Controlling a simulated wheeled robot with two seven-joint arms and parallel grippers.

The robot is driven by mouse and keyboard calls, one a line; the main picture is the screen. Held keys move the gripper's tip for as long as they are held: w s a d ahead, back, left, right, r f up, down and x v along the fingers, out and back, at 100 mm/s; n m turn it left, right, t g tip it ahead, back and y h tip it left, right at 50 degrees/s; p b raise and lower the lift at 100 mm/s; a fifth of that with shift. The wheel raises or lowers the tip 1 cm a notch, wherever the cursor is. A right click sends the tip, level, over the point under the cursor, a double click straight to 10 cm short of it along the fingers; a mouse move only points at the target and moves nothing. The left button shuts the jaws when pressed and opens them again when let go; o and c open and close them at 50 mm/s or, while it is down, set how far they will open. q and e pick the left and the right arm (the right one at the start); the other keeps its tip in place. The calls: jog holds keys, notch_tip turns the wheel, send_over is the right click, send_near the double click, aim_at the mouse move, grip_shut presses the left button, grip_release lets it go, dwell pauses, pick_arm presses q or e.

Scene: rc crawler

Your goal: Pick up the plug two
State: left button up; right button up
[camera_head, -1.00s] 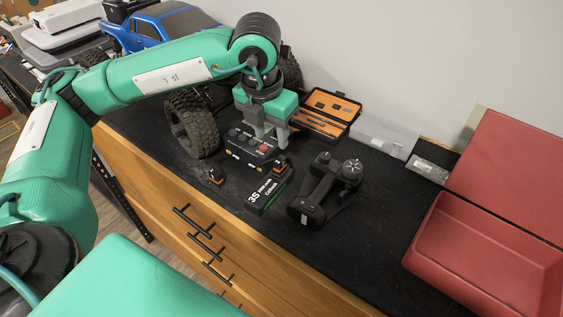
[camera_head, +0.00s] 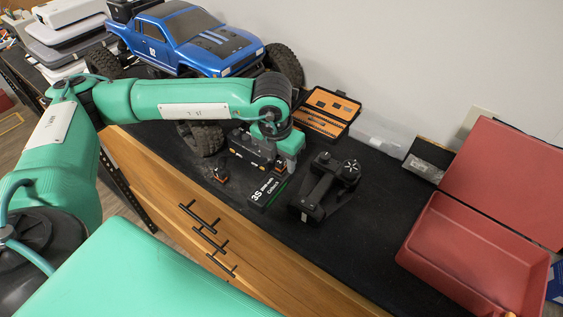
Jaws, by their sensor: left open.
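Two small black-and-orange plugs show on the black bench top. One plug (camera_head: 220,173) lies left of the battery. The other plug (camera_head: 280,168) is at the battery's upper right end, right under my left gripper (camera_head: 284,156). I cannot tell which one is plug two. The left gripper points down, open, with its grey fingers close to the right-hand plug; I cannot tell if they touch it. A black battery marked 3S (camera_head: 266,189) lies in front of a black charger box (camera_head: 247,149), which my arm partly covers. My right gripper is not in view.
A black remote controller (camera_head: 325,188) stands just right of the battery. A blue crawler truck (camera_head: 190,42) stands behind my arm. An orange-lined tool case (camera_head: 327,114) lies open near the wall. A red open box (camera_head: 475,258) is at the right.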

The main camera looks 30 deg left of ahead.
pick_arm(q)
grip_shut()
jog(key=shift+r, duration=0.2)
